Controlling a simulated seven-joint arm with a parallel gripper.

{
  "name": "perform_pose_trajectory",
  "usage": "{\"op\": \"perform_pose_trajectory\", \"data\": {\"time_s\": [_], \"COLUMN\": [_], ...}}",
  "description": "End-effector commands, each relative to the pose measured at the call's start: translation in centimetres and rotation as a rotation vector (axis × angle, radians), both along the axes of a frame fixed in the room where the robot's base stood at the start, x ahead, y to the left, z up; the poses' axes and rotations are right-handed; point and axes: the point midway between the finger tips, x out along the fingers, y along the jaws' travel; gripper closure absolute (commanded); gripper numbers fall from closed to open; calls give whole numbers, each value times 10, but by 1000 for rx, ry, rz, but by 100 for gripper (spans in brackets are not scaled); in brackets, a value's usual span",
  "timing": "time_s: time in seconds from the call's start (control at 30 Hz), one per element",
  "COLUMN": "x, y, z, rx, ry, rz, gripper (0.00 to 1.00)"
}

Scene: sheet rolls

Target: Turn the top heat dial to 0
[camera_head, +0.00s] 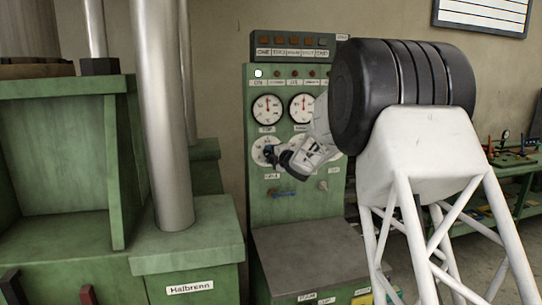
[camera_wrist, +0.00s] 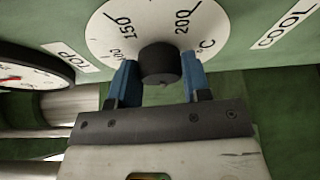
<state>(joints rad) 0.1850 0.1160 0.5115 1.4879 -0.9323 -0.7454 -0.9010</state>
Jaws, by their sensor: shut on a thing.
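The heat dial is a white disc (camera_wrist: 115,32) marked 100, 150, 200 and °C, with a round black knob (camera_wrist: 160,64) at its centre. A TOP label (camera_wrist: 70,56) lies to its left in the wrist view. My gripper (camera_wrist: 159,76) has its two blue fingers on either side of the knob, shut on it. In the head view my gripper (camera_head: 276,156) is at the left dial (camera_head: 258,146), under the left gauge. The wrist and gripper hide part of that dial. I cannot make out a pointer or the 0 mark.
The green control panel (camera_head: 255,205) carries two gauges (camera_head: 267,109) and a second dial (camera_head: 335,161), partly behind my arm. A COOL label (camera_wrist: 286,24) is beside the dial. A metal column (camera_head: 160,110) stands left.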

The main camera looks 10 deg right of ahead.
Motion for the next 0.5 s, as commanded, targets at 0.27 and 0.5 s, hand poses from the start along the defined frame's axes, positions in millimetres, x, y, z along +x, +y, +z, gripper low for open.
{"op": "perform_pose_trajectory", "data": {"time_s": [0.27,0.5], "x": [0,0], "y": [0,1], "z": [2,2], "rx": [-230,-349], "ry": [0,2], "rz": [0,0], "gripper": [80,80]}}
